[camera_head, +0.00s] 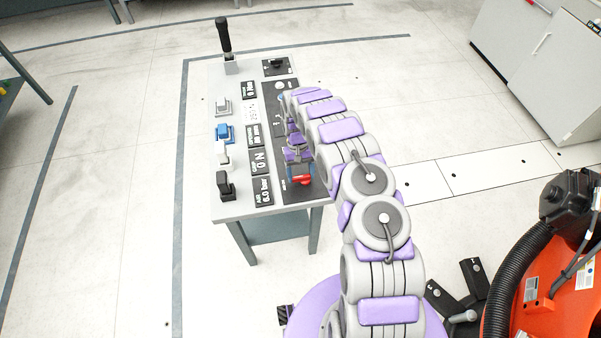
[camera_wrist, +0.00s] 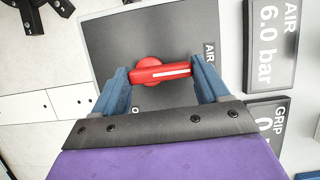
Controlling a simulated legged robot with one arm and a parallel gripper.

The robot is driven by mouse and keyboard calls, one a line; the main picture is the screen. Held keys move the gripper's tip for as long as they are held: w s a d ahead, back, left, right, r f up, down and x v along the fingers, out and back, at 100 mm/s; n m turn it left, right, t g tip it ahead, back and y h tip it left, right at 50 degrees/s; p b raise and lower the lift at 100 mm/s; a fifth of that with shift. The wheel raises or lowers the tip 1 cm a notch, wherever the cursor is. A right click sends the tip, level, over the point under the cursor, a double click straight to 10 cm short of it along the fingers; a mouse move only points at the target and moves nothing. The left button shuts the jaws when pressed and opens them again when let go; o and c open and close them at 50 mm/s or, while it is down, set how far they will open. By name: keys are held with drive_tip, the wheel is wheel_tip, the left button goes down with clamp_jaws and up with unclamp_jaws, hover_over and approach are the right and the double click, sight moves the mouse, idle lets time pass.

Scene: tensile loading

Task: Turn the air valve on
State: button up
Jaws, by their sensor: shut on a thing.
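The air valve has a red handle with a white stripe, and it shows in the wrist view (camera_wrist: 171,70) on a dark panel marked AIR. In that view the handle lies roughly crosswise, between the two blue fingers of my gripper (camera_wrist: 160,75). The fingers are shut on the handle's ends. In the head view the red valve (camera_head: 301,180) sits near the front right of the console top, with my gripper (camera_head: 299,158) over it. The arm hides part of the panel around it.
The grey console table (camera_head: 231,209) carries several dark displays. The AIR display (camera_wrist: 277,30) reads 6.0 bar. A black joystick (camera_head: 224,36) stands at the back, and a blue button (camera_head: 224,132) at the left. An orange machine (camera_head: 545,285) stands at the lower right. White cabinets (camera_head: 545,60) stand upper right.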

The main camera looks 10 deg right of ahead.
drive_tip(key=o, duration=1.1)
drive_tip(key=shift+c, duration=0.2)
drive_tip(key=shift+r, duration=0.1)
drive_tip(key=p+v, duration=0.1)
drive_tip(key=v, duration=1.6)
drive_tip(key=shift+a, duration=0.15)
drive_tip(key=shift+w+r, duration=0.1)
